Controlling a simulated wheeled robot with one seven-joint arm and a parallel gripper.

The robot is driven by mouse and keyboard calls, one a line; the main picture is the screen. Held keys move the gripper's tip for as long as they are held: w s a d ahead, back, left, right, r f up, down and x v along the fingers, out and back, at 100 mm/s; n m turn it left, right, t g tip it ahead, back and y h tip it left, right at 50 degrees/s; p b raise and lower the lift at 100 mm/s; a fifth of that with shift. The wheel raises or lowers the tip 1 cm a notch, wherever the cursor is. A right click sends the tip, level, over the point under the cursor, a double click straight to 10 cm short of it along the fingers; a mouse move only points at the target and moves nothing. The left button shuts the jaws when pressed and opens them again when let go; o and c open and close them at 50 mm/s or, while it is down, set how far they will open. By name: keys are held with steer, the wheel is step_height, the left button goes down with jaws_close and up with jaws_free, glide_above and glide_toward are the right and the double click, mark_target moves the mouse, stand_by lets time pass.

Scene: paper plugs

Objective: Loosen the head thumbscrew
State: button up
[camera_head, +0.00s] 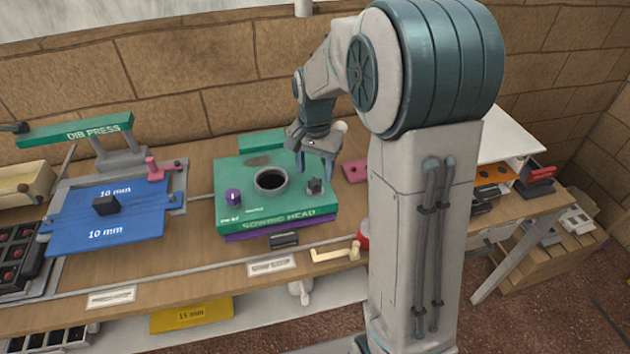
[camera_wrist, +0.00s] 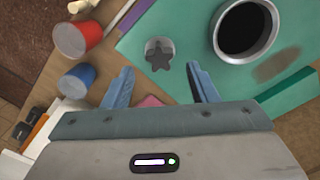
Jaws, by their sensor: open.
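The green sowing head (camera_head: 262,215) lies on the bench with a round dark hole (camera_head: 270,179) in it. A grey star-shaped thumbscrew (camera_head: 315,186) stands at the right side of its top. It also shows in the wrist view (camera_wrist: 159,55), just beyond the fingertips and roughly between their lines. A purple knob (camera_head: 233,196) stands at the left side of the head. My gripper (camera_head: 316,165) is open and empty, pointing down above the grey thumbscrew; its two blue fingers show in the wrist view (camera_wrist: 159,72). No contact with the thumbscrew is visible.
A dib press (camera_head: 90,131) with a blue plate (camera_head: 130,222) stands to the left. A pink piece (camera_head: 354,171) lies right of the head. Red (camera_wrist: 78,38) and blue (camera_wrist: 76,80) cylinders show in the wrist view. A brass crank (camera_head: 335,253) is at the bench front.

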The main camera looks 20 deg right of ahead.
mark_target(315, 182)
steer(key=m, duration=0.5)
steer(key=shift+m, duration=0.4)
steer(key=m+p, duration=0.1)
steer(key=m, duration=0.4)
steer(key=shift+r+m, duration=0.1)
steer(key=shift+m, duration=0.3)
steer(key=m+p, duration=0.2)
steer(key=m, duration=0.3)
steer(key=shift+m+p, duration=0.35)
steer(key=shift+m, duration=0.05)
steer(key=m+p, duration=0.2)
steer(key=m, duration=0.2)
steer(key=shift+m+p, duration=0.3)
steer(key=shift+p, duration=0.05)
steer(key=shift+f+b, duration=0.95)
steer(key=shift+f, duration=1.2)
